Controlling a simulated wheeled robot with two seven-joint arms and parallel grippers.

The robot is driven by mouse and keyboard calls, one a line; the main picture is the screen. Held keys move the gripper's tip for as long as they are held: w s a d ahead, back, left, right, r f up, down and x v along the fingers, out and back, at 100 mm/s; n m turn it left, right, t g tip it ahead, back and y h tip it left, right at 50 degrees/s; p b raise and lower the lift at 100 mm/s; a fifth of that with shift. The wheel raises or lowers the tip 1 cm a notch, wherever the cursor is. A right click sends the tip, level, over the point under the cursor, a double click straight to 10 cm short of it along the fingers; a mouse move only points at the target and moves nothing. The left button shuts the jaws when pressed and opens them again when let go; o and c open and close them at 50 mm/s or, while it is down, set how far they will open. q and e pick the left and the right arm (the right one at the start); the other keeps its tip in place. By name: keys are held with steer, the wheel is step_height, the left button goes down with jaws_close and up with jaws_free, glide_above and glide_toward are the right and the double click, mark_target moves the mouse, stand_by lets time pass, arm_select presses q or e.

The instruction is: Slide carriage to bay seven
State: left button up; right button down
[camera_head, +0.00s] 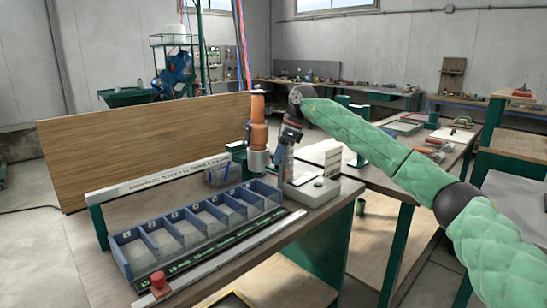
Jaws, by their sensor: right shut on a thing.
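My right arm comes in from the right, and my right gripper (284,155) points down at the bench's right end. It is shut on a grey upright piece, whose outline is hard to make out behind the fingers. A grey unit (318,193) with a dark button stands just beside and below it. Which part is the carriage I cannot tell clearly. A blue tray of several numbered bays (123,262) runs along the bench; the numbers are too small to read. A pale rail (228,268) lies in front of it, with a red knob (159,281) near its left end. My left gripper is out of view.
An orange and grey upright device (258,130) stands behind the tray, near my right gripper. A blue holder (222,174) sits behind the bays. A wooden panel (140,143) stands behind the bench. Another workbench (425,158) with tools stands to the right.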

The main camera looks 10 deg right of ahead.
steer(key=shift+w+d+r, duration=0.1)
steer(key=shift+d+r, duration=0.05)
steer(key=shift+d, duration=0.05)
steer(key=c, duration=1.4)
jaws_free()
steer(key=o, duration=0.3)
steer(key=shift+d, duration=0.1)
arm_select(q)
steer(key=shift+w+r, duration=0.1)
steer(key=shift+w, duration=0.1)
arm_select(e)
steer(key=shift+o, duration=0.2)
steer(key=shift+w, duration=0.1)
steer(key=shift+d+r, duration=0.1)
steer(key=shift+r, duration=0.15)
arm_select(q)
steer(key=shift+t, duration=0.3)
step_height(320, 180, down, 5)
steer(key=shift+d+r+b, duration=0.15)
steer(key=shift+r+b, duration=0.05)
steer(key=shift+b, duration=0.3)
arm_select(e)
steer(key=v, duration=0.7)
